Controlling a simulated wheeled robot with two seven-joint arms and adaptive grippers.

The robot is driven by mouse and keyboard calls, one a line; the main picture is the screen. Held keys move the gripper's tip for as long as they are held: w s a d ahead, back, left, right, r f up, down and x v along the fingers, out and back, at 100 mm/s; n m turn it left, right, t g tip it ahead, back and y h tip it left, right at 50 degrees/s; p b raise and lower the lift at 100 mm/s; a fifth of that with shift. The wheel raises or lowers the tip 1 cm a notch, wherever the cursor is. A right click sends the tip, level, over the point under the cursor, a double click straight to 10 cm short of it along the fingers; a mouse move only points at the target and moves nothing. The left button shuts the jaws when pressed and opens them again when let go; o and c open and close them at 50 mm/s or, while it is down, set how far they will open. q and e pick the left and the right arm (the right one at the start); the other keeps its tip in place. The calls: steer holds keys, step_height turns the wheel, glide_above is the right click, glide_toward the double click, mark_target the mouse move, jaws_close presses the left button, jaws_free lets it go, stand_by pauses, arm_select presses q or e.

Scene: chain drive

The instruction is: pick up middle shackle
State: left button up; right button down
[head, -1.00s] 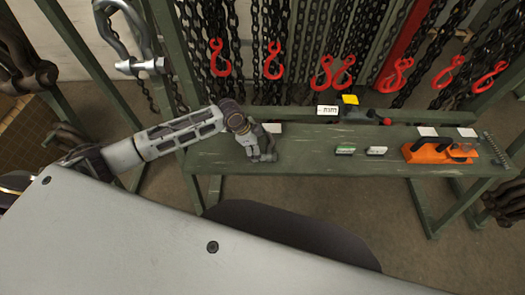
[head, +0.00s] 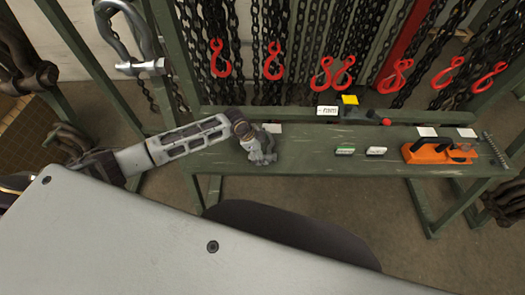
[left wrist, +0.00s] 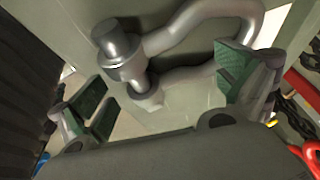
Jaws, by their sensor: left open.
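A grey metal shackle (left wrist: 197,20) with a thick pin (left wrist: 117,45) lies below my left gripper in the left wrist view. My left gripper (left wrist: 165,92) is open, with its green-padded fingers apart on either side of the shackle's near part. The shackle is not gripped. My right gripper is not in view.
Two small boxes (head: 345,151) and an orange item (head: 430,156) with dark parts sit farther right on the bench. Red hooks (head: 272,62) and chains hang behind. A big shackle (head: 125,40) hangs at upper left.

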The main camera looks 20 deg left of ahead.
arm_select(q)
steer(key=shift+w+d+f, duration=0.1)
steer(key=shift+d+f, duration=0.05)
steer(key=shift+f, duration=0.3)
steer(key=shift+c, duration=0.4)
